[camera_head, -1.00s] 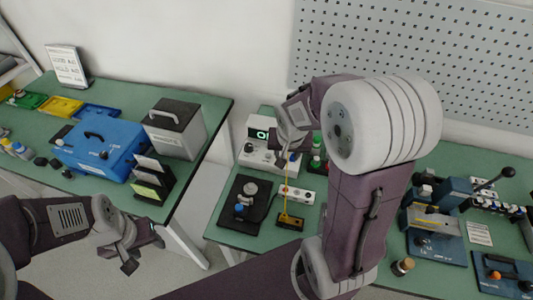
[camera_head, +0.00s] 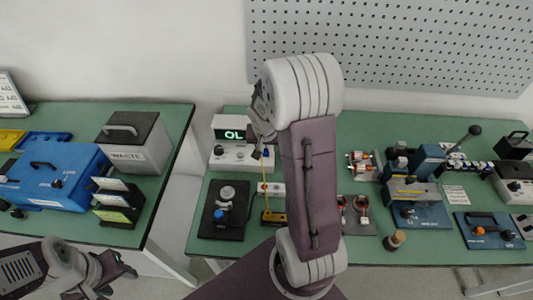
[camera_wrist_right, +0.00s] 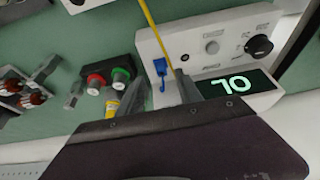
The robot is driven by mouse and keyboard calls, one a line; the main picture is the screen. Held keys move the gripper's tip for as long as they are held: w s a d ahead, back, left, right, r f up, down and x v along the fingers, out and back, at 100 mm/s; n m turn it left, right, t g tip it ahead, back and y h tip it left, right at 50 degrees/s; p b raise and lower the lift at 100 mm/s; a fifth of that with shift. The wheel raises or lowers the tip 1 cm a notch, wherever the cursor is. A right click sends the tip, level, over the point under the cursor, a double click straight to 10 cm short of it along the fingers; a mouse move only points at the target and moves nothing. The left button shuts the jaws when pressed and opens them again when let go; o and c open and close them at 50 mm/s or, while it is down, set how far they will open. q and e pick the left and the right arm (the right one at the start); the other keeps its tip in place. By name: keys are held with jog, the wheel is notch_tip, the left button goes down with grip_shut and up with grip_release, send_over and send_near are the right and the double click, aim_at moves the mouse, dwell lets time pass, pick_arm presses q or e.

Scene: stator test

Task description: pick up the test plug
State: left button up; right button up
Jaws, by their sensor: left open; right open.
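My right gripper (camera_head: 262,150) is over the right bench, in front of the meter with the "OL" display (camera_head: 232,134). In the right wrist view its two fingers (camera_wrist_right: 155,92) are apart, pointing at the meter's front. A yellow lead (camera_wrist_right: 155,35) runs down behind one finger; in the head view it stands above a yellow-and-black block (camera_head: 273,217). A small blue hooked piece (camera_wrist_right: 161,70) shows between the fingers, on or near the meter. A small yellow piece (camera_wrist_right: 112,107) is beside the left finger. I cannot tell which is the test plug. My left gripper (camera_head: 105,278) is open and empty at lower left.
Red (camera_wrist_right: 95,80) and green (camera_wrist_right: 121,75) terminals stand close to the left finger. A black plate (camera_head: 222,212) with a blue knob lies at the bench's left front. A grey waste box (camera_head: 140,145) and blue case (camera_head: 55,175) stand on the left bench, across a gap.

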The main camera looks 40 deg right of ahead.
aim_at(266, 149)
jog(key=x, duration=0.3)
jog(key=shift+w+a, duration=0.1)
jog(key=shift+a, duration=0.1)
jog(key=shift+w+f, duration=0.1)
jog(key=shift+w, duration=0.05)
grip_shut()
jog(key=shift+d+r, duration=0.1)
jog(key=shift+r, duration=0.45)
jog(key=r, duration=0.1)
jog(key=r+p, duration=0.1)
jog(key=s+r+p, duration=0.1)
jog(key=r, duration=0.1)
jog(key=shift+d, duration=0.25)
jog(key=s+d+r+p, duration=0.2)
jog(key=s+d+r, duration=0.3)
jog(key=s, duration=0.4)
jog(key=shift+d+r, duration=0.3)
jog(key=shift+r, duration=0.25)
